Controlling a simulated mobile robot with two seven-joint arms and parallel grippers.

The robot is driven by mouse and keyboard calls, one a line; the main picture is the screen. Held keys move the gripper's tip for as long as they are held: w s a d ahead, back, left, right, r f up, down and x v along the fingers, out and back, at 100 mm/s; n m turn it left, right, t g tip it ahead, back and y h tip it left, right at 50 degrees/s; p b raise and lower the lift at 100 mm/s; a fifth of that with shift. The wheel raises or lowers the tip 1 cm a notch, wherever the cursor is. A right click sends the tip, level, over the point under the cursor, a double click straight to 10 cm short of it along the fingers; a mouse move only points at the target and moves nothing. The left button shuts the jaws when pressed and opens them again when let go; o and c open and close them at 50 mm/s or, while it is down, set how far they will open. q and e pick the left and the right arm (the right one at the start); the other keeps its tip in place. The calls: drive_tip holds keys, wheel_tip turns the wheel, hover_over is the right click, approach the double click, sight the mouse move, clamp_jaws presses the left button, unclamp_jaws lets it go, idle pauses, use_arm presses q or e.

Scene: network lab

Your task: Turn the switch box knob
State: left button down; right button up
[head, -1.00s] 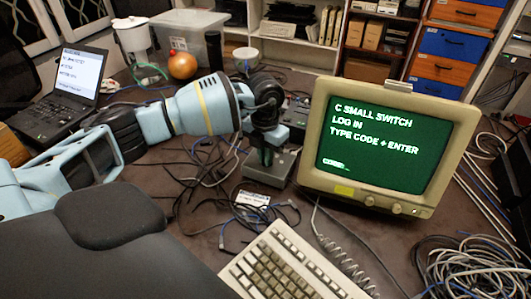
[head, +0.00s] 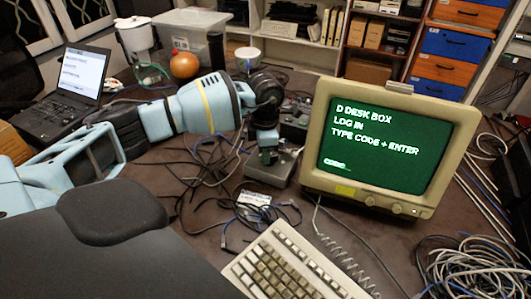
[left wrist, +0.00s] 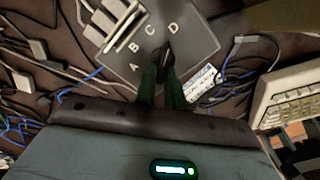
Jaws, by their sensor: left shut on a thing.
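The grey switch box (head: 268,172) sits on the table left of the monitor. In the left wrist view its top (left wrist: 200,42) carries the letters A, B, C and D in an arc. Its dark knob (left wrist: 166,54) lies just below the letters, partly hidden by the fingers. My left gripper (head: 268,155) is over the box, and its green fingers are shut on the knob, as the left wrist view (left wrist: 163,78) shows. The monitor (head: 385,148) reads "D DESK BOX, LOG IN, TYPE CODE + ENTER". My right gripper is not in view.
A keyboard (head: 285,268) lies in front of the monitor. Loose cables and a small white label (head: 254,205) lie around the box. A laptop (head: 68,88), an orange ball (head: 185,65) and a clear bin (head: 190,35) stand further back.

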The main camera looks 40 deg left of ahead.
use_arm(q)
drive_tip(key=shift+m, duration=0.3)
drive_tip(key=c, duration=1.5)
unclamp_jaws()
drive_tip(key=shift+r, duration=3.95)
